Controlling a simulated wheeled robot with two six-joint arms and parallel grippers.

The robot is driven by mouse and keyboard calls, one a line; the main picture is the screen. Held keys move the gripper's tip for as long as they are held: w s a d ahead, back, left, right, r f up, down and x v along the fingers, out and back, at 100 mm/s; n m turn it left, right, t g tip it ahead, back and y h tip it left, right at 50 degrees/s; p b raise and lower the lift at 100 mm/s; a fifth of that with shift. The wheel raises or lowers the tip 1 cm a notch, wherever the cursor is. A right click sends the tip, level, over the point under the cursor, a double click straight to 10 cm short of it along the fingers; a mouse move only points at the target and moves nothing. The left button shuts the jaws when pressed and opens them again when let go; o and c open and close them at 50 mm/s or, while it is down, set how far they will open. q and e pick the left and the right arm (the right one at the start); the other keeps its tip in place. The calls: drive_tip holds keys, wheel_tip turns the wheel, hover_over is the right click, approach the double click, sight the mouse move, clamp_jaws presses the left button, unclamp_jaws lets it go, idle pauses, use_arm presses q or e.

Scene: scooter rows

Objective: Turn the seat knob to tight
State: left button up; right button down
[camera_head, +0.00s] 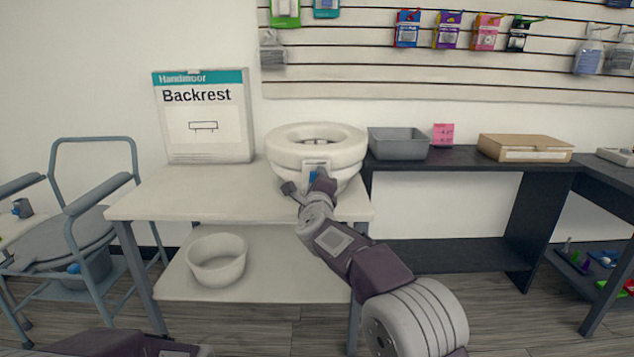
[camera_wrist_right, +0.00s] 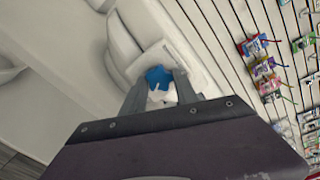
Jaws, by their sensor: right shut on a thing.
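A white raised toilet seat (camera_head: 293,146) stands on the white table, near its right end. On its front is a pale plate with a blue knob (camera_head: 313,176). My right gripper (camera_head: 310,186) reaches up to this front and is shut on the knob. In the right wrist view the blue knob (camera_wrist_right: 158,76) shows between the two fingers (camera_wrist_right: 158,88), in front of the pale plate. The gripper partly hides the knob, and I cannot read any marks on the plate. My left gripper is out of view; only a dark arm part shows at the bottom left.
The white table (camera_head: 160,200) carries a Backrest box (camera_head: 205,115), with a white bowl (camera_head: 216,259) on its lower shelf. A grey commode chair (camera_head: 75,225) stands left. A dark bench to the right holds a grey bin (camera_head: 398,144) and a cardboard box (camera_head: 525,148).

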drive_tip(key=shift+f, duration=0.1)
drive_tip(key=c, duration=0.9)
unclamp_jaws()
drive_tip(key=shift+c, duration=0.2)
drive_tip(key=s, duration=0.9)
